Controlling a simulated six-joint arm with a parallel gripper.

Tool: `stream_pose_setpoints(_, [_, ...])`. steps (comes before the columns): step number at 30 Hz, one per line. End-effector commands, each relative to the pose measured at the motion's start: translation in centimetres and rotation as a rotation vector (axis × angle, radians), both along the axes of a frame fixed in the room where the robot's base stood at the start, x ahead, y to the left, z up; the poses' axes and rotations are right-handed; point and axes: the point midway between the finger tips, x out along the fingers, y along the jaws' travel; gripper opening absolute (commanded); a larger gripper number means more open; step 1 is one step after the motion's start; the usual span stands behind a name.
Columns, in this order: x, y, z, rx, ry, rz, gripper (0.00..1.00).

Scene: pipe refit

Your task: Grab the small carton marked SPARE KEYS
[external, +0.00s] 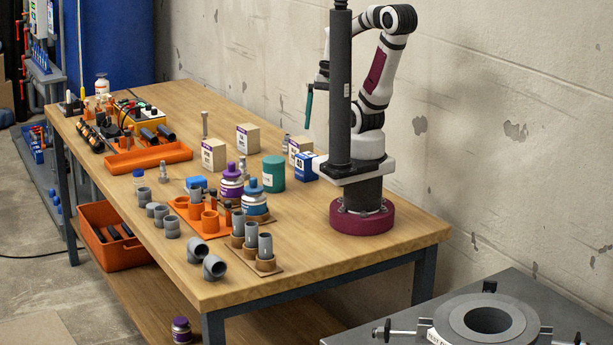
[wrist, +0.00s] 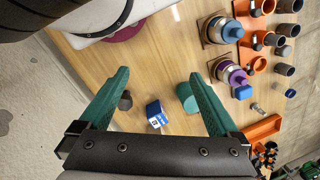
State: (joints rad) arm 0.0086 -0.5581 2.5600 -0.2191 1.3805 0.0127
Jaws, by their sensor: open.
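Several small beige cartons stand on the wooden table in the external view: one on the left (external: 214,155), one at the back (external: 248,138) and one on the right (external: 300,147), partly behind a blue and white box (external: 307,168). Their print is too small to read, so I cannot tell which is marked SPARE KEYS. My gripper (external: 309,106) is above the back of the table, its teal fingers apart. In the wrist view my gripper (wrist: 160,74) is open with nothing held. The blue box (wrist: 155,112) shows below between the fingers; no beige carton is visible there.
A teal cylinder (external: 273,173) stands left of the blue box. Purple-capped (external: 231,184) and blue-capped (external: 254,200) jars, grey pipe pieces (external: 195,250) and an orange tray (external: 147,156) occupy the front and left. The wall (external: 500,120) runs along the table's back.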

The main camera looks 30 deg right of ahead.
Motion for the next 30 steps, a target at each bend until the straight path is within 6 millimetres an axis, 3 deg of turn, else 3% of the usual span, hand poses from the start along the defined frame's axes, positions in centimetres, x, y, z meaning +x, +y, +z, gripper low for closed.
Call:
stream_pose_setpoints(4, [0.1, 0.0, 1.3, 0.000, -0.004, -0.001, 0.97])
stream_pose_setpoints(8, [0.1, 0.0, 5.3, 0.000, -0.008, 0.000, 0.97])
stream_pose_setpoints(17, [11.8, 3.9, 4.4, 0.042, -0.340, 0.274, 0.97])
stream_pose_setpoints(27, [29.7, 11.5, 4.7, -0.060, -0.925, 0.438, 0.97])
stream_pose_setpoints(30, [33.7, 12.7, 4.7, -0.171, -1.079, 0.441, 0.97])
